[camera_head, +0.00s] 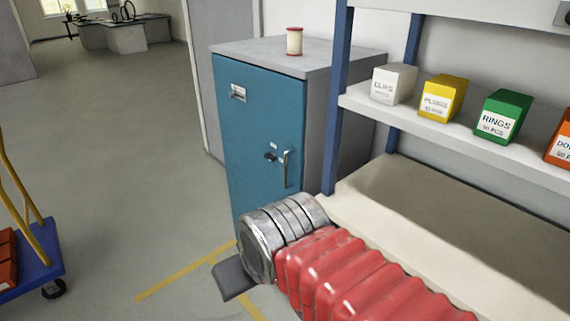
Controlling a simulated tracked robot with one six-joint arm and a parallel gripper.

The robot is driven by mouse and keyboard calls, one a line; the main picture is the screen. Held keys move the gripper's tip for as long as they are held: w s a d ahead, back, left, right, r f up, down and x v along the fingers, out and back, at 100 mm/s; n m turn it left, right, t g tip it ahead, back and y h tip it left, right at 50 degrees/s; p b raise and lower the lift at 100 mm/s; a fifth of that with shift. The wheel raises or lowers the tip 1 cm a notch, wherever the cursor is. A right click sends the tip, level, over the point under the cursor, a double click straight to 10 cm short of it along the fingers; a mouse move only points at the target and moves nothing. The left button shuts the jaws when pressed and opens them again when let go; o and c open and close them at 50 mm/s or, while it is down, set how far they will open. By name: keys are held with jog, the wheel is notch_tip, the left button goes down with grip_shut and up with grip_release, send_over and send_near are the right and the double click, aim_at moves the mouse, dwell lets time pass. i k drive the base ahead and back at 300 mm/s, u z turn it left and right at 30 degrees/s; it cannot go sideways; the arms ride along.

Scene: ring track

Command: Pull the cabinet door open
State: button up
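The cabinet (345,110) is grey and stands against the wall, with a blue door (255,125) on its front. The door sits flush in the cabinet front and looks closed. A slim upright metal handle (286,168) is on the right half of the door, with a dark lock (270,157) just left of it. My gripper (234,281) shows only as a dark grey piece beyond my metal wrist, below the door and apart from the handle. My wrist hides the lower right corner of the door. Whether the fingers are open or shut cannot be seen.
A shelf unit (450,130) with several small boxes and a pale worktop (450,230) stand right of the cabinet. A spool (294,41) sits on the cabinet. A blue cart (35,270) is at the left.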

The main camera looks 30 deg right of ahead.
aim_at(266, 113)
jog(key=u, duration=0.05)
jog(key=i, duration=0.7)
jog(key=u, duration=0.8)
jog(key=i, duration=0.4)
jog(key=u, duration=0.2)
